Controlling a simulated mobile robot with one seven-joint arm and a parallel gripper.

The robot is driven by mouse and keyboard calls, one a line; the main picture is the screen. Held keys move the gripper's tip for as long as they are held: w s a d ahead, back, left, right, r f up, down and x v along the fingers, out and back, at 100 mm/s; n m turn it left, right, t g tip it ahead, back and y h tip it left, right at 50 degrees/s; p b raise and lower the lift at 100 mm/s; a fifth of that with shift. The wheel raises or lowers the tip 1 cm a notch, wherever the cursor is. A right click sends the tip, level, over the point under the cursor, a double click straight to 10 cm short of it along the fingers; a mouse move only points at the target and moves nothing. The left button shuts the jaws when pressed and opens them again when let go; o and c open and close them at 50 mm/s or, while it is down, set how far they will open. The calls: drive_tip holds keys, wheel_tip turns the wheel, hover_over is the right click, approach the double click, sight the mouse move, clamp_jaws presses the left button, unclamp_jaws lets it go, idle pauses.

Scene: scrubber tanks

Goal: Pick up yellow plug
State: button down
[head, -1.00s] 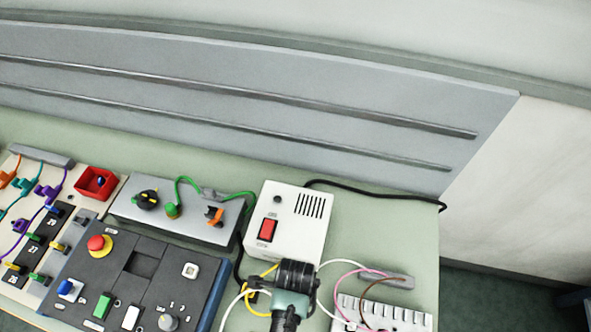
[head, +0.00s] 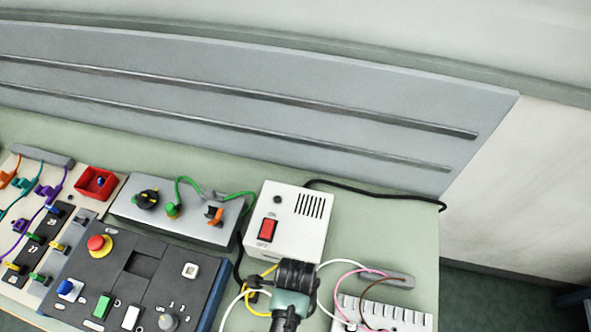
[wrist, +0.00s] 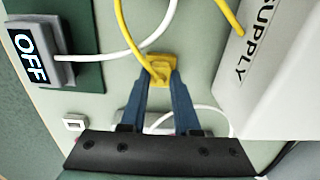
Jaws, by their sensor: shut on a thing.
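The yellow plug (wrist: 159,66) is in the upper middle of the wrist view, with a yellow cable looping up from it. My gripper (wrist: 160,80) has its two blue fingers closed on the plug from both sides. In the head view my gripper's wrist (head: 292,290) is at the bottom, in front of the white power supply box (head: 287,222), and it hides the fingertips. A yellow cable (head: 262,272) shows just left of it; I cannot make out the plug clearly there.
White cables loop on both sides of my gripper. A white terminal block (head: 385,315) with pink and brown wires is at right. A dark control panel (head: 135,270) with buttons is at left. An OFF display (wrist: 32,48) is near in the wrist view.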

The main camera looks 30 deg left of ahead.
wheel_tip(320, 180, up, 10)
drive_tip(key=shift+f, duration=0.15)
idle(0.3)
drive_tip(key=s+a+f+p, duration=0.1)
drive_tip(key=s+a+f, duration=0.1)
drive_tip(key=a, duration=0.9)
drive_tip(key=shift+s+a, duration=0.25)
drive_tip(key=shift+s, duration=0.4)
drive_tip(key=shift+p, duration=0.5)
